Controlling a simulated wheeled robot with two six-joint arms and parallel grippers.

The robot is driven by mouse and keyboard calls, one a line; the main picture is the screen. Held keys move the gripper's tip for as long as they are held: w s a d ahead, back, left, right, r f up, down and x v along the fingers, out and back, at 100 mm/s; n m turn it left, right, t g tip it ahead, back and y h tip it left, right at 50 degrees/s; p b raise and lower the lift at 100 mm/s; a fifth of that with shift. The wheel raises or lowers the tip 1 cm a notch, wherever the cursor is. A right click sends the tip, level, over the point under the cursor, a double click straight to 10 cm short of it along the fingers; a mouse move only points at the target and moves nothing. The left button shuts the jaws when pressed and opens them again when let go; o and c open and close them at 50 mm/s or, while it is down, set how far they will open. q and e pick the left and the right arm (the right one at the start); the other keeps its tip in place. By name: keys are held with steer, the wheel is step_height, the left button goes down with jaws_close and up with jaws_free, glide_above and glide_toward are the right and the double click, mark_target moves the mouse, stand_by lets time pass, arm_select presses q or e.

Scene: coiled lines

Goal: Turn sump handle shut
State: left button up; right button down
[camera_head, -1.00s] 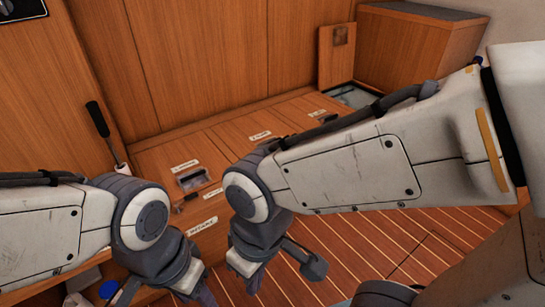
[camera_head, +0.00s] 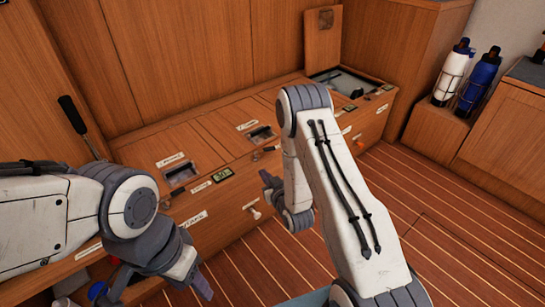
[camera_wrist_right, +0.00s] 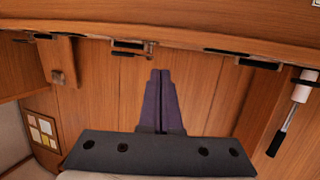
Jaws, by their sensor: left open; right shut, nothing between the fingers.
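A small white handle (camera_head: 254,213) sticks out of the bench's front face, beside a white label. The labels are too small to read, so I cannot tell which handle is the sump one. My right gripper (camera_head: 268,184) is in front of the bench between these handles, apart from both. In the right wrist view its fingers (camera_wrist_right: 162,100) are shut and empty. My left gripper (camera_head: 165,284) is open at the lower left, in front of the bench, with nothing seen between its fingers.
The bench top (camera_head: 215,138) has several recessed latches and labels. A raised lid (camera_head: 322,40) stands behind an open compartment (camera_head: 350,85). A black-gripped lever (camera_head: 75,115) rises at the left. Two bottles (camera_head: 465,75) stand in racks at the right. The striped floor (camera_head: 420,220) is clear.

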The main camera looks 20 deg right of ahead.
steer(key=s+d+f+m+t+h, duration=0.2)
steer(key=s+d+t, duration=0.15)
steer(key=d, duration=0.25)
steer(key=b, duration=0.5)
glide_toward(270, 150)
steer(key=w, duration=0.5)
arm_select(q)
steer(key=shift+f, duration=2.75)
arm_select(e)
steer(key=shift+w+d+r+g, duration=0.1)
steer(key=shift+w+g, duration=0.1)
steer(key=shift+w, duration=0.25)
steer(key=shift+w+d+r+g, duration=0.1)
steer(key=shift+w+g, duration=0.05)
steer(key=shift+w, duration=0.35)
steer(key=shift+a, duration=0.1)
